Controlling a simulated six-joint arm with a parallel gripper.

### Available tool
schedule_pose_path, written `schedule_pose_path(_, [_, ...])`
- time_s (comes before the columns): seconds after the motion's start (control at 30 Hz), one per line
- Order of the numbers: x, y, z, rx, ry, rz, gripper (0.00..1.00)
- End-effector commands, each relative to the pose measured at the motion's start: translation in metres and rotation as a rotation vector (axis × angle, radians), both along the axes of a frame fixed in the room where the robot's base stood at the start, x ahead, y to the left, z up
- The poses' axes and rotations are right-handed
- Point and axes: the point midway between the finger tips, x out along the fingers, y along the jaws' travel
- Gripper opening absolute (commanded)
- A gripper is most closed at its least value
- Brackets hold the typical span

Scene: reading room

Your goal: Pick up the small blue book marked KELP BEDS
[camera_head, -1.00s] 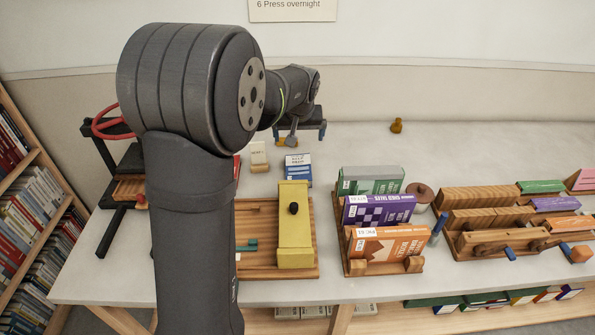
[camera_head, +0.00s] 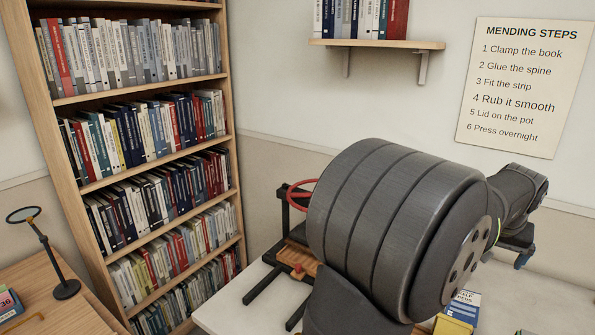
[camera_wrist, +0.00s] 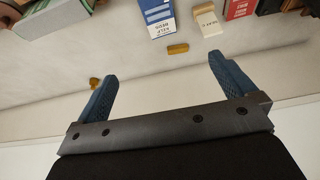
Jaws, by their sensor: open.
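The small blue book marked KELP BEDS (camera_head: 462,309) lies on the pale table at the lower right of the head view, partly cut off behind my arm. In the wrist view the blue book (camera_wrist: 157,14) is at the top edge, its white label end toward me and its far end out of frame. My gripper (camera_wrist: 160,68) is open, with its two blue fingers spread and nothing between them. The fingertips are apart from the book. In the head view my gripper (camera_head: 508,258) hangs beyond the book, partly hidden by my arm.
A cream block (camera_wrist: 207,20), red books (camera_wrist: 240,8) and a small yellow-brown piece (camera_wrist: 178,48) lie near the book. A green book (camera_wrist: 62,12) is at upper left. A press with a red wheel (camera_head: 300,194) stands left of my arm. Bare tabletop shows around my fingers.

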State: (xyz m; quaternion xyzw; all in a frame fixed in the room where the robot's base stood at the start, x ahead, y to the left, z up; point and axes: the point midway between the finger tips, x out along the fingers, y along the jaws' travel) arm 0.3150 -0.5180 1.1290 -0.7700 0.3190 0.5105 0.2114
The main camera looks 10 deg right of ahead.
Motion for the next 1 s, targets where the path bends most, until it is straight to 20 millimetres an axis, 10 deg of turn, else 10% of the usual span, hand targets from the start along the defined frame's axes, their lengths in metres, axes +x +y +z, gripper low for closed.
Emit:
schedule_pose_path(0.63, [0.002, -0.003, -0.005, 0.001, 0.000, 0.000, 1.00])
schedule_pose_path(1.0, [0.047, -0.049, -0.098, 0.008, 0.006, 0.001, 1.00])
